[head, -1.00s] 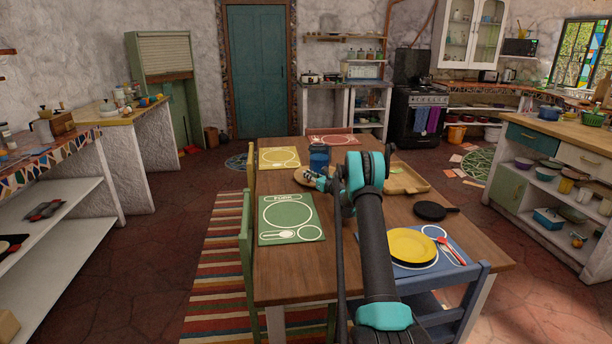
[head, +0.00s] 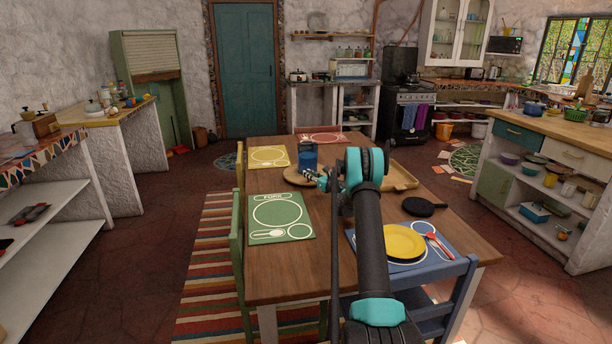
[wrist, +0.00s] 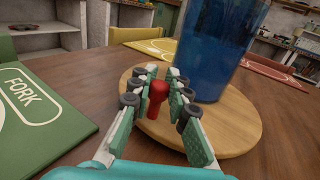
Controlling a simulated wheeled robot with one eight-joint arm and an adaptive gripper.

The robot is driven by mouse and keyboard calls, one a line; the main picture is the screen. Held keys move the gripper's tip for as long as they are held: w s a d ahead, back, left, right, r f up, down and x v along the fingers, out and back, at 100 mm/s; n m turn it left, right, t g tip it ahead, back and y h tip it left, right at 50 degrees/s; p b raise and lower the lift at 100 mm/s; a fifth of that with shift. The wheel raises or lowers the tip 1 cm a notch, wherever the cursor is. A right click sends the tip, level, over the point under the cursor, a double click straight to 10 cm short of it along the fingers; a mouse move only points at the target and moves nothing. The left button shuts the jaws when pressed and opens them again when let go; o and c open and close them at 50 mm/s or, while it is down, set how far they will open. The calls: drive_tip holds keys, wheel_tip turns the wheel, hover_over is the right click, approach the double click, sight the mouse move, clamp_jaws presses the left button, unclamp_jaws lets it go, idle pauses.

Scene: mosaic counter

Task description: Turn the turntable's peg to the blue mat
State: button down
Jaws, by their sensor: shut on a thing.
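The turntable is a round wooden disc (wrist: 225,128) with a red peg (wrist: 157,92) standing near its edge. My gripper (wrist: 155,84) is shut on the peg, its pads on either side of it. In the head view, my gripper (head: 320,180) is at the right front of the disc (head: 291,175), partly hidden by my arm. The blue mat (head: 424,262) lies at the near right of the table, under a yellow plate. The peg is not distinguishable in the head view.
A tall blue tumbler (wrist: 212,45) stands on the disc just behind the peg. Green (head: 258,238), yellow (head: 258,163) and red (head: 305,137) mats lie around the table. A wooden tray (head: 402,178) and a black pan (head: 420,206) are to the right.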

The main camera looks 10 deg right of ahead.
drive_tip(key=shift+d, duration=0.85)
drive_tip(key=c, duration=1.4)
unclamp_jaws()
drive_tip(key=shift+c, duration=0.2)
drive_tip(key=v, duration=0.7)
drive_tip(key=shift+s, duration=0.2)
